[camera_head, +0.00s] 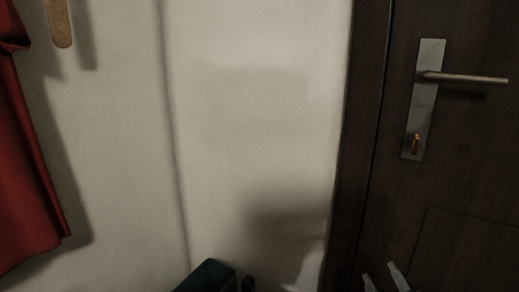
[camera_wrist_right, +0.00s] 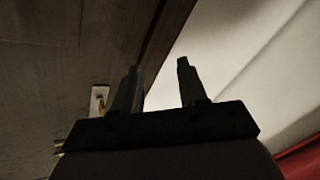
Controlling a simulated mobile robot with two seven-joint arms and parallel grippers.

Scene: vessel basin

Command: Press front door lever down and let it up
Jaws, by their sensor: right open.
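The front door lever (camera_head: 465,77) is a slim metal handle pointing right, roughly level, on a long metal plate (camera_head: 424,110) on the dark door. A brass-coloured key or cylinder (camera_head: 416,144) sits low on the plate. My right gripper (camera_head: 384,278) shows only its two fingertips at the bottom edge, apart and empty, well below the lever and touching nothing I can see. In the right wrist view, the open fingers (camera_wrist_right: 158,65) are in front of the door and pale wall, and part of the plate (camera_wrist_right: 97,101) shows left of them. My left gripper is not clearly visible.
The dark door frame (camera_head: 362,130) runs beside the pale wall (camera_head: 255,130). Red cloth (camera_head: 30,170) hangs at the left, near a wooden piece (camera_head: 60,22). The space before the lever looks clear.

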